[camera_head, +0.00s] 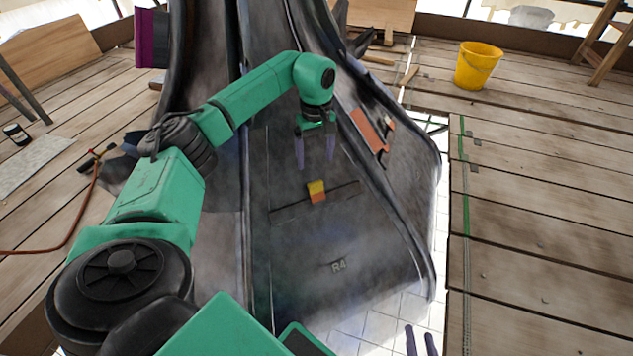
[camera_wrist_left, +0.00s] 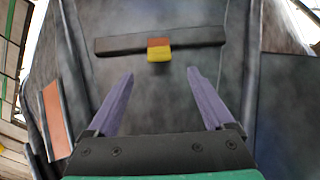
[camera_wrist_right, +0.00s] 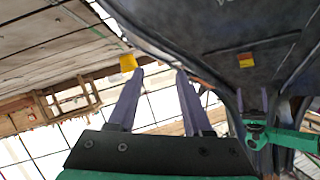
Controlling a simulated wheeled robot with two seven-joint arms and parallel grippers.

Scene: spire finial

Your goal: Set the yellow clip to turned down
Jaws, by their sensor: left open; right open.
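The yellow clip (camera_head: 316,187) is a small block, yellow in one part and orange-red in the other, on a dark narrow bar across the grey panel. In the head view its yellow part is uppermost. My left gripper (camera_head: 315,160) is open and empty, just above the clip in the picture and apart from it. In the left wrist view the clip (camera_wrist_left: 159,56) lies beyond and between the open fingertips (camera_wrist_left: 160,72). In the right wrist view the clip (camera_wrist_right: 246,61) is small. My right gripper (camera_head: 420,338) is open and empty, low at the panel's right.
The dark bar (camera_head: 285,210) runs along the grey panel marked R4 (camera_head: 338,265). An orange plate (camera_head: 368,131) is on the panel's right side. A yellow bucket (camera_head: 478,66) stands on the plank deck (camera_head: 550,180). A gap separates the panel from the right deck.

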